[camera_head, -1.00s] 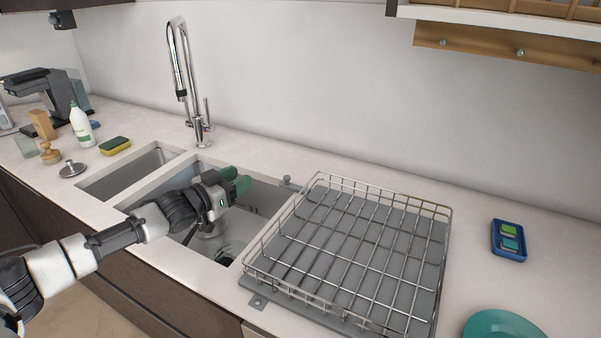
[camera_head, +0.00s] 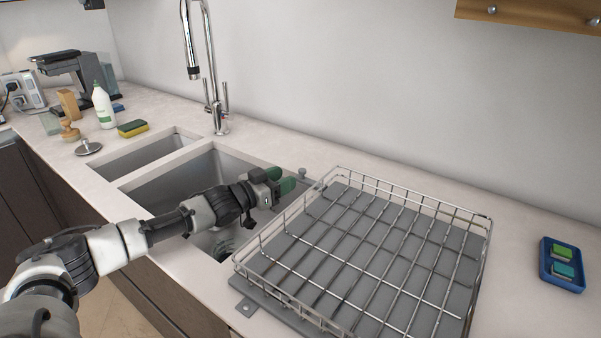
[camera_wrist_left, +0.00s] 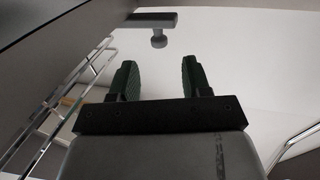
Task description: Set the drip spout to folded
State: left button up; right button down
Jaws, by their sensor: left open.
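The drip spout appears to be the small grey bar with a round knob (camera_head: 303,173) at the far left corner of the wire dish rack (camera_head: 470,290), beside the sink. In the left wrist view, the grey bar and knob (camera_wrist_left: 158,39) show above and beyond the fingertips. My left gripper (camera_head: 284,179), with green finger pads, is over the right side of the sink, just left of the knob. It is open and empty in the left wrist view (camera_wrist_left: 156,75), with a gap between fingers and knob. My right gripper is out of view.
The double sink (camera_head: 165,190) lies under my left arm, with a tall chrome faucet (camera_head: 216,100) behind it. The rack's wire wall stands close to my left gripper. A blue tray (camera_head: 550,278) sits on the counter at right.

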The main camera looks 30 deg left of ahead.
aim_at(299, 179)
pick_arm(q)
jog(key=x, duration=0.5)
jog(key=shift+w+d, duration=0.2)
jog(key=shift+w, duration=0.15)
grip_shut()
